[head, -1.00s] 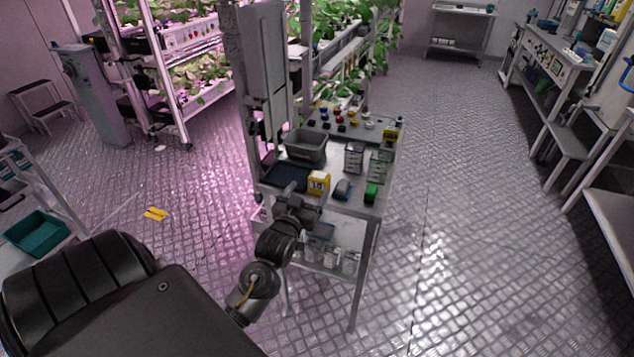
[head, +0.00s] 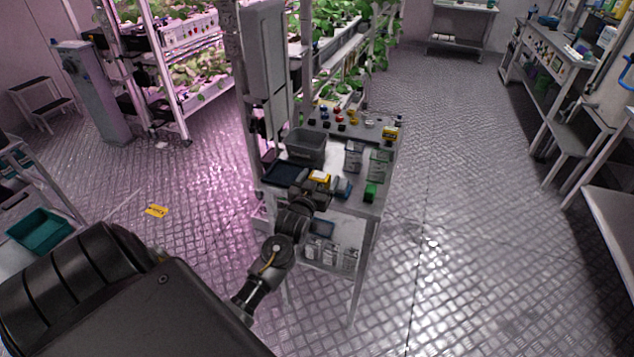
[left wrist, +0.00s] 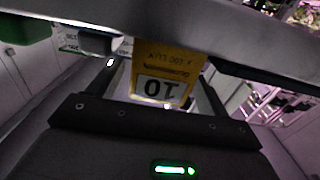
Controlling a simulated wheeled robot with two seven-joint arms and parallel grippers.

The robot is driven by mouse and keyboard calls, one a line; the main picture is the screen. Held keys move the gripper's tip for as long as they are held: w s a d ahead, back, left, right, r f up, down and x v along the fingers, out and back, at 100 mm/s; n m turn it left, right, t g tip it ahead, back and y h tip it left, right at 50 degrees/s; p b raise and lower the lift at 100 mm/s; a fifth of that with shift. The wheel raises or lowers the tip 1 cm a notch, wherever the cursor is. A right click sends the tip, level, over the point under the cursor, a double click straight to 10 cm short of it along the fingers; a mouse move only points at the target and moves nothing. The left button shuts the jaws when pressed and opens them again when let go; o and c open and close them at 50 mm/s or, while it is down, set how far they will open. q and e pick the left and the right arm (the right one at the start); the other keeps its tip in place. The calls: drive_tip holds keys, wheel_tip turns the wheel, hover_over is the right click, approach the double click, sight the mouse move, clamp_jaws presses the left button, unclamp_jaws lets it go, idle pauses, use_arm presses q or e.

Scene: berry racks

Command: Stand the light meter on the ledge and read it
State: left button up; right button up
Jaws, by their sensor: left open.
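The light meter (head: 320,178) is a small yellow box on the front part of the cart top, partly hidden by my left gripper (head: 312,188). A raised ledge (head: 372,133) runs along the back of the cart top. My right gripper is out of view.
A grey bin (head: 306,146) and a dark blue tray (head: 281,173) are left of and behind the meter. A blue-grey object (head: 342,187) and a green block (head: 370,191) stand to its right.

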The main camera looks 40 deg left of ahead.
use_arm(q)
drive_tip(key=c, duration=1.2)
